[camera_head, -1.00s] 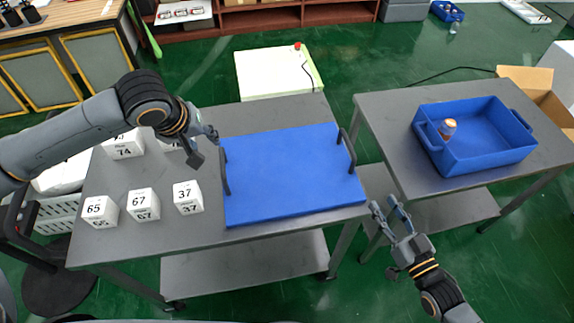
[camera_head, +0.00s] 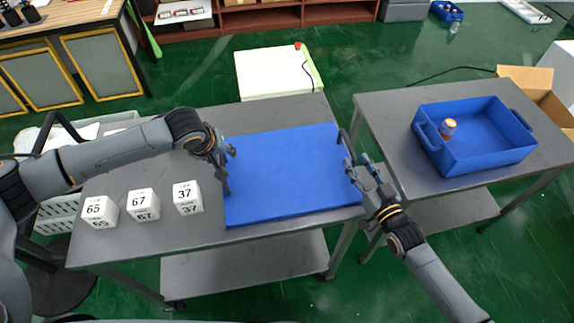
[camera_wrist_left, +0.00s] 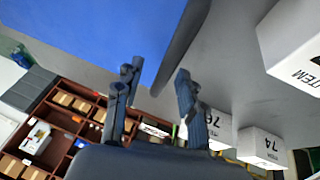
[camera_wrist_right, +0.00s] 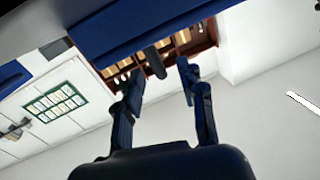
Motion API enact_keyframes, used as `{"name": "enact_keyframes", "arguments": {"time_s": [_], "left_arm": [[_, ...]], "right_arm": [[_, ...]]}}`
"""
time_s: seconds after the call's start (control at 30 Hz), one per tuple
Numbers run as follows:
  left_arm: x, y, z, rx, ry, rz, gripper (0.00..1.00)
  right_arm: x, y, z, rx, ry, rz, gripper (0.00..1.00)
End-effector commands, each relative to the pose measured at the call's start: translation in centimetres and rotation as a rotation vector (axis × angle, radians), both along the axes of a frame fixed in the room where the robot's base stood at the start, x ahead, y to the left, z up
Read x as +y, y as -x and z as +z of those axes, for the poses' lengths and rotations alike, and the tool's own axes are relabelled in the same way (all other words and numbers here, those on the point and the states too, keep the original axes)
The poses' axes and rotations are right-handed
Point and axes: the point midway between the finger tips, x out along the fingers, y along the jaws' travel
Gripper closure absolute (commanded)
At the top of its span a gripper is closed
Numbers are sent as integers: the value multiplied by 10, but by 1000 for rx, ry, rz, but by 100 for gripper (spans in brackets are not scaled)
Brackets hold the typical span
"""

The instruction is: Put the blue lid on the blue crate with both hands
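The blue lid (camera_head: 285,175) lies flat on the left grey table, with a dark handle at each short side. My left gripper (camera_head: 228,155) is open at the lid's left handle (camera_head: 224,180); in the left wrist view its fingers (camera_wrist_left: 155,85) are apart with the handle (camera_wrist_left: 185,45) just beyond them. My right gripper (camera_head: 358,166) is open beside the lid's right handle (camera_head: 344,142); in the right wrist view its fingers (camera_wrist_right: 160,80) are apart, with the handle's end (camera_wrist_right: 154,60) between and beyond them. The open blue crate (camera_head: 485,155) stands on the right table and holds a small orange-capped bottle (camera_head: 447,128).
White numbered boxes (camera_head: 143,204) stand left of the lid, near my left arm. A gap separates the left table from the right table (camera_head: 385,120). A white cabinet (camera_head: 275,73) with a red knob stands behind. A cardboard box (camera_head: 540,90) is beyond the crate.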

Motion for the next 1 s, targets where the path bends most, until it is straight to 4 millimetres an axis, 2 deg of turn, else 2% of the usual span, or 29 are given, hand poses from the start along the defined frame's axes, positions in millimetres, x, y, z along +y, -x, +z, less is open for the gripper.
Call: {"name": "enact_keyframes", "arguments": {"time_s": [0.33, 0.5, 0.53, 1.0], "left_arm": [[0, -1, -2, 0, 0, 0, 63], [0, -1, -2, 0, 0, 0, 97], [0, -1, -2, 0, 0, 0, 100], [0, -2, 0, -2, 1, 1, 100]], "right_arm": [[1, -2, 0, 1, 0, 0, 63], [1, -2, 0, 0, 0, 0, 97], [1, -2, 0, 0, 0, 0, 100], [1, -3, 2, -1, -2, 0, 100]]}}
